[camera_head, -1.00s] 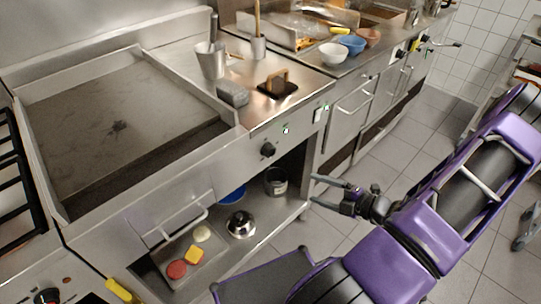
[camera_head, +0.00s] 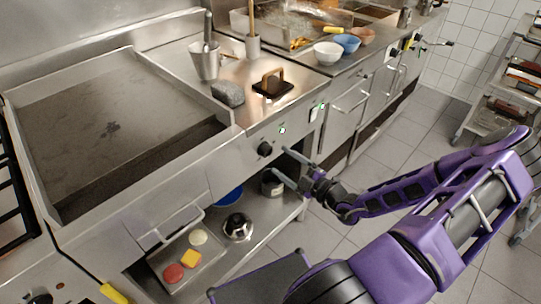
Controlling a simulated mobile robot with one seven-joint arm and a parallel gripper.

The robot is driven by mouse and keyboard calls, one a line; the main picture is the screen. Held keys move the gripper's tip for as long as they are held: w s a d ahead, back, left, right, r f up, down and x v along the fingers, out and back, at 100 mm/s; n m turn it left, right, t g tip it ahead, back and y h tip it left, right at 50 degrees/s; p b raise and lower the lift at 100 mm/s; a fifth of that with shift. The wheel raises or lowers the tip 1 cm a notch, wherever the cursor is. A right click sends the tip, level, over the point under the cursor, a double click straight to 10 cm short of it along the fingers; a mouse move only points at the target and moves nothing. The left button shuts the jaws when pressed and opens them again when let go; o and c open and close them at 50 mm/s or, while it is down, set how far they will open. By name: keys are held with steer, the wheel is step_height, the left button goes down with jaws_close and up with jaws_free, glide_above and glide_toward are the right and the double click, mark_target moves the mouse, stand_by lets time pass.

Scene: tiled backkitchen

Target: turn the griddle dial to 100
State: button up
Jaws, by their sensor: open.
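The griddle (camera_head: 110,118) is a wide flat steel plate with raised walls at the left. The dial's markings are too small to read. My gripper (camera_head: 279,163) is open, its two fingers pointing left toward the front panel. It is just right of and slightly below the dial, and appears apart from it. Nothing is between the fingers.
Below the panel, an open shelf holds a steel pot (camera_head: 271,182), a shiny lidded bowl (camera_head: 238,227) and a tray (camera_head: 193,262) with coloured food pieces.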

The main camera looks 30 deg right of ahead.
mark_target(268, 152)
steer(key=x, duration=0.5)
steer(key=shift+w+a, duration=0.15)
steer(key=shift+w, duration=0.2)
jaws_close()
